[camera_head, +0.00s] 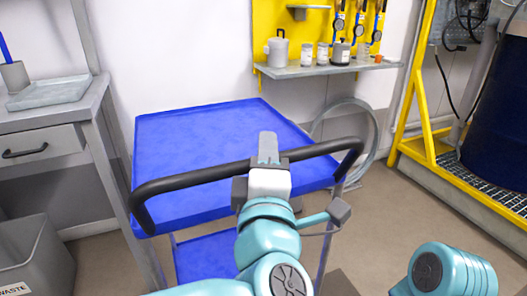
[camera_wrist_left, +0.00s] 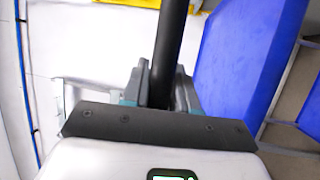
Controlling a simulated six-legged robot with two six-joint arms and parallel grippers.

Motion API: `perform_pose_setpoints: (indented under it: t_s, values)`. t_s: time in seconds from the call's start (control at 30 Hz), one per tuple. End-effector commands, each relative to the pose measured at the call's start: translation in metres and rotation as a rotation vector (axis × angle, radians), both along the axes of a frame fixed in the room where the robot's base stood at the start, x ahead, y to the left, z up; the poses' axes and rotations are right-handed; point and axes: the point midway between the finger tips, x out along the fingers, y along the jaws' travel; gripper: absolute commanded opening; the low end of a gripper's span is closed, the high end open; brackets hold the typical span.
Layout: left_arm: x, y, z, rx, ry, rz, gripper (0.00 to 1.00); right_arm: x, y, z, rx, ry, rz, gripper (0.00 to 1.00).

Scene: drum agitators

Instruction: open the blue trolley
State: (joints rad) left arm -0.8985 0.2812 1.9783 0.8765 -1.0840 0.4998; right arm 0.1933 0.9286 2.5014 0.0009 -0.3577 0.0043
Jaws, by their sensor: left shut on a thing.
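The blue trolley (camera_head: 205,135) stands in front of me with an empty blue top shelf and a lower blue shelf (camera_head: 208,258). Its black handle bar (camera_head: 190,181) runs across the near side. My left gripper (camera_head: 268,155) is shut on the handle near its middle. In the left wrist view the handle (camera_wrist_left: 170,45) passes between the fingers of the left gripper (camera_wrist_left: 160,88), and the blue top (camera_wrist_left: 250,55) lies to the right. Part of the lower shelf is hidden behind my left arm. A teal link of mine shows at the lower right, but no right gripper is in view.
A workbench with a drawer (camera_head: 40,143) stands at the left, with a grey waste bin (camera_head: 35,258) below. A wall shelf (camera_head: 330,69) holds pots and jars. A yellow frame (camera_head: 425,110) and a dark blue drum (camera_head: 500,125) stand at the right. Floor between is clear.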

Motion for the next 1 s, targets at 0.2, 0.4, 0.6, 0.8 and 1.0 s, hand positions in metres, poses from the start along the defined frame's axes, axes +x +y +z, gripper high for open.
perform_pose_setpoints:
  t_s: [0.2,0.4,0.6,0.8,1.0]
  values:
    - [-0.0001,0.0,-0.0004,0.001,0.001,0.001,0.0,0.0002,-0.0001,-0.0001,0.0,0.0,0.0,0.43]
    - [-0.0004,0.0,-0.0002,0.001,0.001,0.001,0.44,0.0001,0.0,-0.0001,0.0,0.0,0.0,0.43]
    - [-0.0015,-0.0003,0.0002,0.0,0.0,0.001,0.48,0.0,0.0,-0.0001,0.0,0.0,0.0,0.43]
    - [-0.0022,-0.0003,0.0,0.0,-0.001,0.001,0.48,0.0,0.0,-0.0008,0.0,0.0,0.0,0.43]
    - [-0.0009,0.0014,-0.0018,-0.001,-0.001,0.0,0.48,0.0005,-0.0005,-0.0035,0.0,-0.002,-0.002,0.43]
